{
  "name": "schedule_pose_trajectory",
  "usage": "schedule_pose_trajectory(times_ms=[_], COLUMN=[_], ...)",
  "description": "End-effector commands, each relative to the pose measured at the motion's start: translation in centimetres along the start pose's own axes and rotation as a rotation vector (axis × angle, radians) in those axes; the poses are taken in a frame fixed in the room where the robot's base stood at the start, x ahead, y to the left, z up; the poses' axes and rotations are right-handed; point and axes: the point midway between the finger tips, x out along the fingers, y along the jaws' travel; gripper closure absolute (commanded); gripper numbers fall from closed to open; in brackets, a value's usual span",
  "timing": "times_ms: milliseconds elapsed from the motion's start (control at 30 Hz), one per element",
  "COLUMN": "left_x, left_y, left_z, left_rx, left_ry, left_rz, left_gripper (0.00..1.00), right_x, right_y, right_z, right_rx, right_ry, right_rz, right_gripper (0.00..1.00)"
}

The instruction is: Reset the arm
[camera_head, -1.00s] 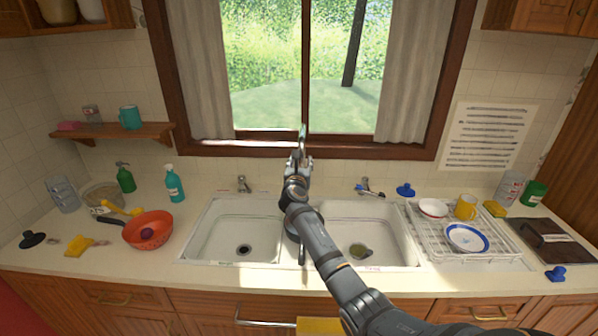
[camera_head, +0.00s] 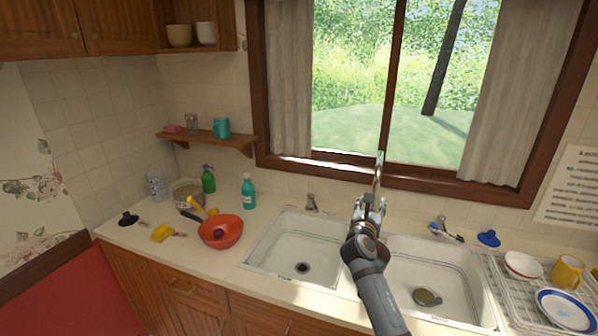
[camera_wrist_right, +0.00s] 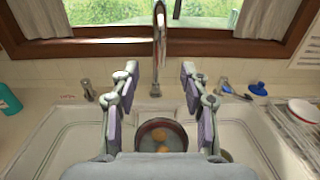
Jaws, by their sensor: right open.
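My right arm comes up from the bottom in the head view. Its gripper (camera_head: 372,200) is over the divider between the two sink basins, in front of the tall faucet (camera_head: 378,168). In the right wrist view the gripper (camera_wrist_right: 160,85) has its fingers spread apart with nothing between them. The faucet (camera_wrist_right: 158,45) stands beyond the fingers. Below them a dark reddish pot (camera_wrist_right: 148,128) with round orange items shows partly; my gripper body hides its near side. My left gripper is not in view.
A double sink (camera_head: 262,252) is set in the counter. A red colander (camera_head: 237,240), a teal bottle (camera_head: 248,192) and a green bottle (camera_head: 208,180) stand left. A dish rack (camera_head: 505,292) with a yellow mug (camera_head: 566,272) and plates is right. A shelf (camera_head: 190,137) juts from the wall.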

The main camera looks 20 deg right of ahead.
Motion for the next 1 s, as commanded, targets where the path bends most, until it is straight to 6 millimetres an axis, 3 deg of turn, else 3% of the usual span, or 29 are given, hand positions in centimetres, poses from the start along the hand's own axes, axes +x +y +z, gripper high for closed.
schedule_pose_trajectory(times_ms=[67, 167, 267, 400, 500, 700, 1000], left_x=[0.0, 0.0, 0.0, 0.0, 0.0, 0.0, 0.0], left_y=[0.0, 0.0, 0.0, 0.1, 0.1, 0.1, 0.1], left_z=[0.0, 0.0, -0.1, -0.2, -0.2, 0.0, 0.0], left_rx=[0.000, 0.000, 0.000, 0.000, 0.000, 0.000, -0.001], left_ry=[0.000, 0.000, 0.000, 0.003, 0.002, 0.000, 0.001], left_rz=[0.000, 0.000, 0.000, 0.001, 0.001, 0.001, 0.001], left_gripper=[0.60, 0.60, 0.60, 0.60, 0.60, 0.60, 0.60], right_x=[-0.3, -2.3, -6.7, -15.1, -20.2, -28.2, -38.0], right_y=[-0.2, -1.2, -3.1, -5.5, -6.6, -8.1, -9.8], right_z=[-0.6, -3.8, -9.4, -16.6, -19.4, -22.2, -23.2], right_rx=[0.035, 0.242, 0.636, 1.219, 1.498, 1.826, 2.076], right_ry=[0.016, 0.102, 0.269, 0.510, 0.615, 0.713, 0.716], right_rz=[-0.002, -0.022, -0.101, -0.347, -0.545, -0.905, -1.423], right_gripper=[0.54, 0.54, 0.54, 0.54, 0.54, 0.54, 0.54])
